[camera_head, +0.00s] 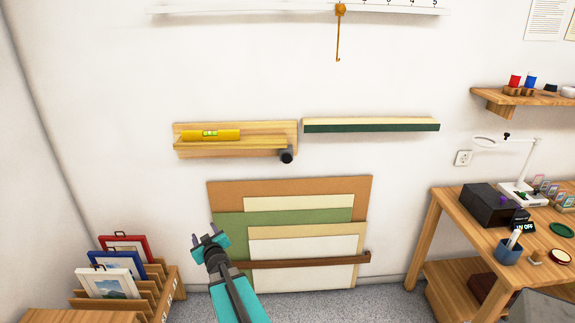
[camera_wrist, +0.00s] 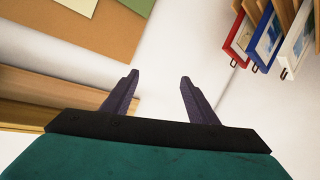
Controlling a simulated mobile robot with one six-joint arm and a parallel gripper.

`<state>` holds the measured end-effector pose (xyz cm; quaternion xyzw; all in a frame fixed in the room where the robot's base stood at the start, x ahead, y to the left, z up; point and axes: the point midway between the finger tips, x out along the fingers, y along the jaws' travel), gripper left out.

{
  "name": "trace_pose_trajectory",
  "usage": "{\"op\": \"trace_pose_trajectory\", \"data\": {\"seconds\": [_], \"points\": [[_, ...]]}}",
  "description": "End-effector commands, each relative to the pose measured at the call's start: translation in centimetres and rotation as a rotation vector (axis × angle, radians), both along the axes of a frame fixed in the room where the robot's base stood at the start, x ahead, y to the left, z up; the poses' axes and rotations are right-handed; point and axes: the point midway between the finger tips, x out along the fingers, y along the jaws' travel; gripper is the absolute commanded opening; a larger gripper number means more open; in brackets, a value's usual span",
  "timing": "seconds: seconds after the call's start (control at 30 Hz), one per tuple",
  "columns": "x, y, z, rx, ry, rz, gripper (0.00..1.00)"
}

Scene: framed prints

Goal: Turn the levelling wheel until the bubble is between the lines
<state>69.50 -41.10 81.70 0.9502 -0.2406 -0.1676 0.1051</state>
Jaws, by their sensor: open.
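A yellow spirit level (camera_head: 210,135) rests on a wooden wall ledge (camera_head: 245,143) in the head view. Its vial is a small pale green patch, too small to show where the bubble is against the lines. The dark round levelling wheel (camera_head: 287,156) is at the ledge's lower right end. My gripper (camera_head: 205,236) is open and empty, below the ledge and to the left of the wheel, apart from both. In the wrist view its two dark fingers (camera_wrist: 158,88) are spread with nothing between them. The wheel is not identifiable in the wrist view.
Coloured boards (camera_head: 230,195) lean on the wall behind a brown rail (camera_head: 300,263). A rack of framed prints (camera_head: 120,278) stands at lower left. A wooden workbench (camera_head: 440,200) with a lamp stands at right. A dark-green-fronted ledge (camera_head: 370,125) is right of the wheel.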

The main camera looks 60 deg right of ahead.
Motion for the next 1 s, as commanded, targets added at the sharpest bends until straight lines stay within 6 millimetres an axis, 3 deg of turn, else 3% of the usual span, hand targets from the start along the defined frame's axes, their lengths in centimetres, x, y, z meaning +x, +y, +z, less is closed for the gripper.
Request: {"op": "trace_pose_trajectory", "data": {"seconds": [0.03,0.27,0.6,0.8,1.0], "points": [[-0.6,-2.2,1.5,-0.022,-0.024,-0.022,0.53],[-4.3,-10.4,7.4,-0.105,-0.096,-0.114,0.53],[-13.2,-21.3,14.3,-0.188,-0.149,-0.285,0.53],[-18.5,-25.7,16.9,-0.220,-0.165,-0.369,0.53],[-20.7,-27.2,17.1,-0.226,-0.164,-0.403,0.53]]}}
